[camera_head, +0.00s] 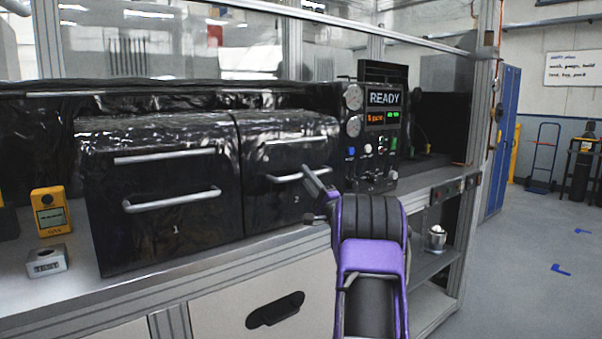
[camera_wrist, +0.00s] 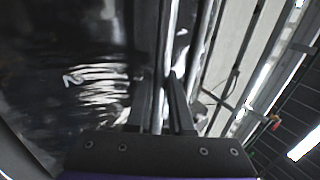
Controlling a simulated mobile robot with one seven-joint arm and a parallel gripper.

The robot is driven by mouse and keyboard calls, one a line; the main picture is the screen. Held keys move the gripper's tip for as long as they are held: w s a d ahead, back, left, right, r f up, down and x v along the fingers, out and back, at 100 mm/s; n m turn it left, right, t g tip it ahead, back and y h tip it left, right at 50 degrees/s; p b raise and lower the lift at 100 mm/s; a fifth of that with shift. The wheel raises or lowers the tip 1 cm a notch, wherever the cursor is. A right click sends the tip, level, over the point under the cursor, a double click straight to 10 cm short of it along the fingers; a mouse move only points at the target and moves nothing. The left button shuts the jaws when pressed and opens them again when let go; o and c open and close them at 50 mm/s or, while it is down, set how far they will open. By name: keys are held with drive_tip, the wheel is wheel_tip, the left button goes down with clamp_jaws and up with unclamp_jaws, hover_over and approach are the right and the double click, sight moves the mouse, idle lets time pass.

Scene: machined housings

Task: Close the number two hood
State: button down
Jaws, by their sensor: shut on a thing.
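The number two hood (camera_head: 277,212) is a glossy black box front marked "2", on the bench between the number one hood and the control panel. It looks down, with its front face upright. Its bar handle (camera_head: 285,178) stands out from the front. My gripper (camera_head: 312,184) is at the right end of that handle. In the wrist view my gripper (camera_wrist: 160,100) has a finger on each side of a light metal bar (camera_wrist: 158,118) and is shut on it. The "2" marking (camera_wrist: 72,79) shows at the left there. My arm hides the hood's lower right side.
The number one hood (camera_head: 165,208) stands beside it on the left, its front upright. A control panel (camera_head: 378,135) reading "READY" is close on the right. A yellow meter (camera_head: 51,211) and a small grey block (camera_head: 47,262) sit at the left on the bench (camera_head: 75,300).

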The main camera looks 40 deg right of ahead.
drive_tip(key=shift+a+f, duration=0.1)
drive_tip(key=shift+f, duration=0.45)
drive_tip(key=c, duration=0.8)
unclamp_jaws()
drive_tip(key=shift+w, duration=0.1)
drive_tip(key=shift+r, duration=0.1)
drive_tip(key=v, duration=1.7)
drive_tip(key=shift+f, duration=0.2)
